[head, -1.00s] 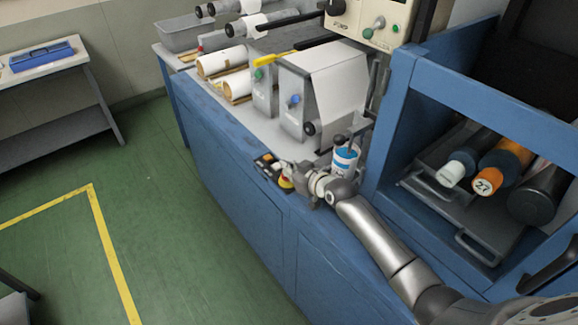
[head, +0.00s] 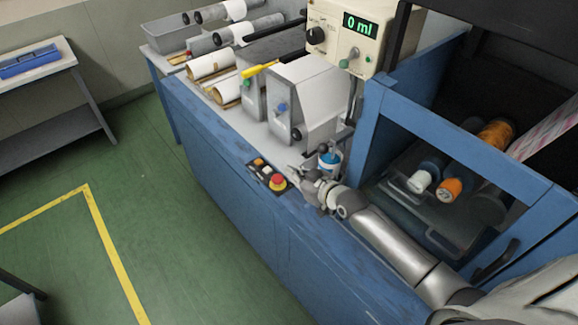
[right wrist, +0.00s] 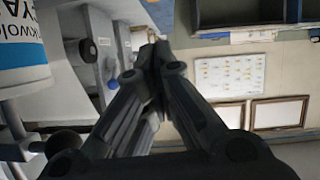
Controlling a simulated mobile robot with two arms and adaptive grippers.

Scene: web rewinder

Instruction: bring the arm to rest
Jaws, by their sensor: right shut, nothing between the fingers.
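My right gripper (head: 304,173) is above the front edge of the blue machine's worktop, just right of the control box (head: 269,174) with its red button. It is empty. In the right wrist view its fingers (right wrist: 152,55) are closed together. A blue and white can (head: 330,161) stands close behind the gripper, partly hidden by it, and shows at the upper left of the right wrist view (right wrist: 22,45). My left gripper is in neither view.
The blue frame (head: 455,135) with reels (head: 455,188) inside stands right of my arm. A panel (head: 360,22) above reads "0 ml". White rolls (head: 210,64) lie on the worktop further back. The green floor (head: 130,200) at left is clear.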

